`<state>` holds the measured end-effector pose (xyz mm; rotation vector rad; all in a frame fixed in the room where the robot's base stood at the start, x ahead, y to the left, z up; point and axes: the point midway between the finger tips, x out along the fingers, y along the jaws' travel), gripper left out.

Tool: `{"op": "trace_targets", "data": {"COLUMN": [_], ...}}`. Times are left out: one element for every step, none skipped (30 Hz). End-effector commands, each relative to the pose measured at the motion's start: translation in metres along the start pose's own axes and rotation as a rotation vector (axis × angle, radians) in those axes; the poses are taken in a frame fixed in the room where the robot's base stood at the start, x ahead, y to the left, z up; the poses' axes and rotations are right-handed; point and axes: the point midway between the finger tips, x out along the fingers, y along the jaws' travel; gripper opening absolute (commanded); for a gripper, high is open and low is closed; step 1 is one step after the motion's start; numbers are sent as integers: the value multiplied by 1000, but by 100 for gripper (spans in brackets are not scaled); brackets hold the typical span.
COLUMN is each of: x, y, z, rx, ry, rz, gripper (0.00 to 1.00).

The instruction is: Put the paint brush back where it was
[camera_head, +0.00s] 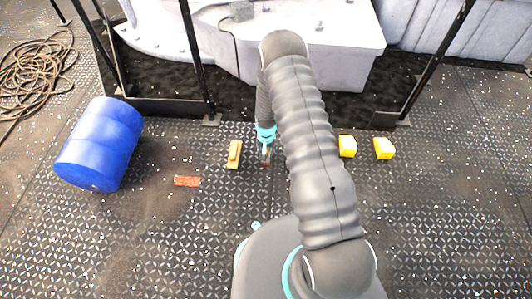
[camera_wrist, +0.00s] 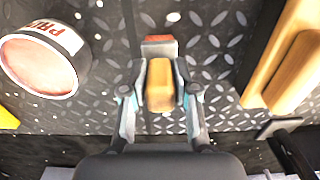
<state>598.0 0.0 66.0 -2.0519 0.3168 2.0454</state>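The paint brush (camera_wrist: 160,88), with a wooden handle and a reddish end, is between the two fingers of my gripper (camera_wrist: 160,82) in the wrist view. The fingers press against both sides of the handle. Its reddish end points away from my palm. In the head view my gripper (camera_head: 265,152) hangs low over the deck, and a small reddish tip of the brush (camera_head: 266,164) shows below it. I cannot tell whether the brush touches the deck.
A wooden block with a raised grip (camera_head: 234,155) lies left of my gripper. A red-orange flat piece (camera_head: 187,181) lies further left, near a blue barrel (camera_head: 100,144). An open paint can (camera_wrist: 45,60) stands beside my gripper.

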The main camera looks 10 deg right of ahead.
Motion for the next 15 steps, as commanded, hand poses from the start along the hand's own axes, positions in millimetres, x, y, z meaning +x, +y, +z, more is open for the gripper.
{"op": "trace_targets", "data": {"x": [-1, -1, -1, -1, -1, -1, -1, -1, -1, -1, -1, -3, -5, -7, -10], "y": [0, 0, 0, 0, 0, 0, 0, 0, 0, 0, 0, 0, 0, 0, 0], "z": [0, 0, 0, 0, 0, 0, 0, 0, 0, 0, 0, 0, 0, 0, -1], "rx": [0, 0, 0, 0, 0, 0, 0, 0, 0, 0, 0, 0, 0, 0, 0], "ry": [0, 0, 0, 0, 0, 0, 0, 0, 0, 0, 0, 0, 0, 0, 2], "rz": [0, 0, 0, 0, 0, 0, 0, 0, 0, 0, 0, 0, 0, 0, 0], "gripper": [46, 51, 51, 51, 51, 51, 51, 51, 51, 51, 51, 51, 51, 51, 51]}}
